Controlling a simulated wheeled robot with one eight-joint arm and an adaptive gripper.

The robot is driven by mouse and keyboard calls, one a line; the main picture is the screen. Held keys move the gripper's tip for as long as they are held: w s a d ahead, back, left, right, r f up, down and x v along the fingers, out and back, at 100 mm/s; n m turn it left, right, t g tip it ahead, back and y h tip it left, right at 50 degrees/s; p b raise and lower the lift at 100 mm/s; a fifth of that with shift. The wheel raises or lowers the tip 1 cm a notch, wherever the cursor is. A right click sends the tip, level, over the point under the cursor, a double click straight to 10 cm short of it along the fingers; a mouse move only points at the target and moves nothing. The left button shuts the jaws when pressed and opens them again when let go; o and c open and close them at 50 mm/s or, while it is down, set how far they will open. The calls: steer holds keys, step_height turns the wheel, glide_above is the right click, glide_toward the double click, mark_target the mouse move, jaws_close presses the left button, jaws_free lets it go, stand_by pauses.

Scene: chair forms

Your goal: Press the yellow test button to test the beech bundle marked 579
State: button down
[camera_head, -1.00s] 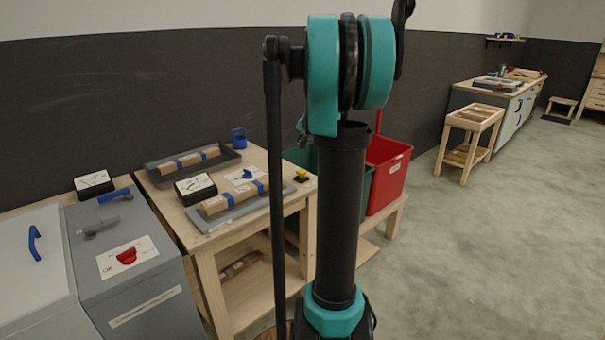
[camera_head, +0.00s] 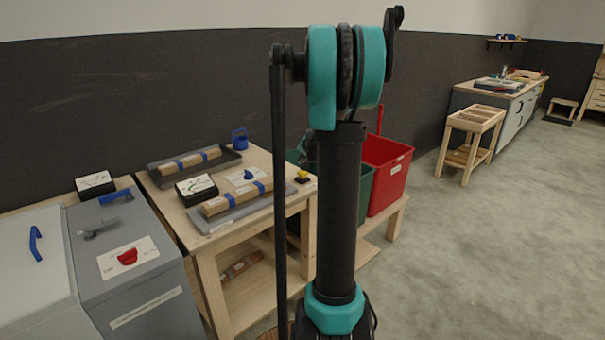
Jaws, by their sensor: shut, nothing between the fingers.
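The yellow test button (camera_head: 303,175) sits on a small black base at the right edge of the wooden bench (camera_head: 208,232). One pale wood bundle with blue bands (camera_head: 236,198) lies on a flat grey tray at the bench front. A second, similar bundle (camera_head: 193,160) lies in a grey tray at the back. No number is readable on either bundle, so I cannot tell which is marked 579. My arm stands upright in front of the bench's right side. My gripper cannot be made out; nothing of mine shows at the button.
Two dial gauges (camera_head: 196,187) (camera_head: 95,182), a blue knob on a card (camera_head: 247,175) and a blue weight-like block (camera_head: 239,139) stand nearby. Grey cabinets (camera_head: 135,258) are at left. Green (camera_head: 358,205) and red (camera_head: 388,172) bins stand right of the bench. Open floor lies to the right.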

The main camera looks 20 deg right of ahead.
mark_target(303, 173)
steer(key=shift+f, duration=0.75)
steer(key=shift+f, duration=0.15)
stand_by(0.8)
steer(key=shift+f, duration=0.25)
steer(key=shift+f, duration=0.95)
stand_by(1.2)
steer(key=shift+r, duration=1.4)
steer(key=shift+r, duration=2.5)
